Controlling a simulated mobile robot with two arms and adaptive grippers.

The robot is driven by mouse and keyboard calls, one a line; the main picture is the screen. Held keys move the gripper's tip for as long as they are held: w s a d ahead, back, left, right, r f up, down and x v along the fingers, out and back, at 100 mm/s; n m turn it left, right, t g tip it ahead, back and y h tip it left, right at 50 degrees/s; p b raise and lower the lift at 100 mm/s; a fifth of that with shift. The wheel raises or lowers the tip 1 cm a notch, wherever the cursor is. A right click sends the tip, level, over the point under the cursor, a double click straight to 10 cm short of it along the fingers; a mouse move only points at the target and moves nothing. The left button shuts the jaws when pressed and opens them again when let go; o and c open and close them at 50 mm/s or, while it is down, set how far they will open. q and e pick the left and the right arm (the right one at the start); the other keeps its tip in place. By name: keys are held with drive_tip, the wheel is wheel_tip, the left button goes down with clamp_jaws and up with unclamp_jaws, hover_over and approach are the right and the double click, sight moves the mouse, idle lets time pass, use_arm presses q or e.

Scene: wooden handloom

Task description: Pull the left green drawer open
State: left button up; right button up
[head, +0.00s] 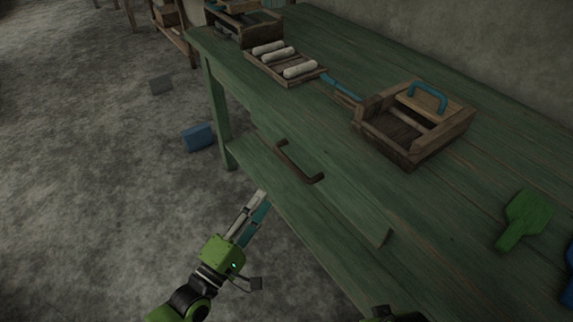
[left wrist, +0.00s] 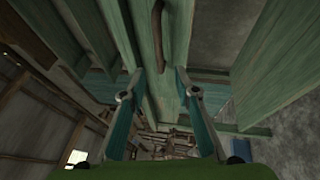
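The green drawer front (head: 345,200) is set below the top of the green worktable and carries a dark curved handle (head: 298,162). The drawer looks shut, though the dark angle makes this hard to judge. My left gripper (head: 262,200) is below and to the left of the handle in the head view, apart from it. In the left wrist view the two fingers (left wrist: 160,75) are spread with nothing between them. The handle (left wrist: 157,30) shows beyond the fingertips, roughly in line with the gap. My right gripper's fingers do not show.
On the tabletop are a tray of pale rolls (head: 318,78), a wooden box with a blue handle (head: 408,160) and a green paddle-shaped piece (head: 527,218). A table leg (head: 216,115) stands left of the drawer.

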sight(290, 162)
use_arm(q)
drive_tip(key=b+x, duration=0.1)
drive_tip(key=x, duration=1.2)
drive_tip(key=shift+w+d+r, duration=0.1)
drive_tip(key=shift+w+d, duration=0.1)
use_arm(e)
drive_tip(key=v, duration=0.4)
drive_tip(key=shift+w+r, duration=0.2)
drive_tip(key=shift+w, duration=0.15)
use_arm(q)
clamp_jaws()
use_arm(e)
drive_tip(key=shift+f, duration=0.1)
